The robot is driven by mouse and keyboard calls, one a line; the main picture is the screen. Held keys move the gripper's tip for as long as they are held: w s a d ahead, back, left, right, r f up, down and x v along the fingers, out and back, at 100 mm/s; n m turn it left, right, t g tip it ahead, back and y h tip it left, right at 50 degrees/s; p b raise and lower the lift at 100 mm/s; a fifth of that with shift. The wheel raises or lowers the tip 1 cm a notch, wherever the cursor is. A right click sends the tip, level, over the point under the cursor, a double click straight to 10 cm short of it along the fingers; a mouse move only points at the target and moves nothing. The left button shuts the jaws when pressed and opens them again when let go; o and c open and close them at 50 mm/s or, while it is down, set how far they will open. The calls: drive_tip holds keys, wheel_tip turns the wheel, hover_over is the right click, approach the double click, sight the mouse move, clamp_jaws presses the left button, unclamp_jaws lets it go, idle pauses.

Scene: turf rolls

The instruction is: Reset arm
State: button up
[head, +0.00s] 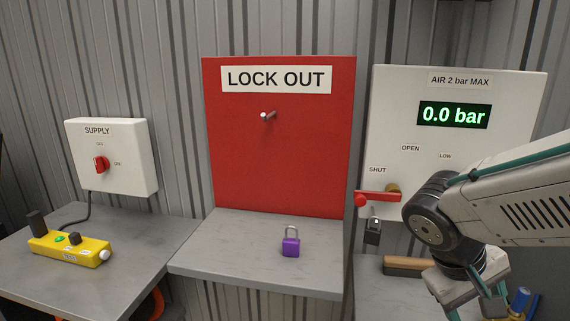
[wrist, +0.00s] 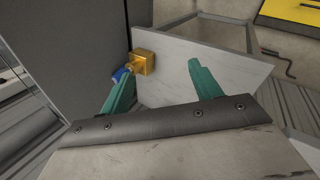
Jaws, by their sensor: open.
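My arm (head: 520,195) reaches in from the right edge of the head view, in front of the white air panel (head: 470,95). My gripper (wrist: 160,78) shows in the wrist view with its two green fingers wide apart and nothing between them. In the head view its end is low at the bottom right, partly cut off by the frame. Beyond the left finger in the wrist view is a brass block (wrist: 144,61) with a blue part, apart from or behind the finger; I cannot tell whether they touch.
A purple padlock (head: 290,244) stands on the shelf (head: 225,245) below the red lock-out board (head: 280,150). A dark padlock (head: 372,232) hangs below the red valve handle (head: 378,198), close to my arm. A yellow control box (head: 70,249) lies left, below the supply switch (head: 102,164).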

drive_tip(key=s+a+r+m+t+y, duration=0.1)
drive_tip(key=s+a+r+y, duration=0.3)
drive_tip(key=s, duration=0.4)
drive_tip(key=shift+r+t+y, duration=0.4)
drive_tip(key=shift+r+y, duration=0.35)
drive_tip(key=shift+y, duration=0.25)
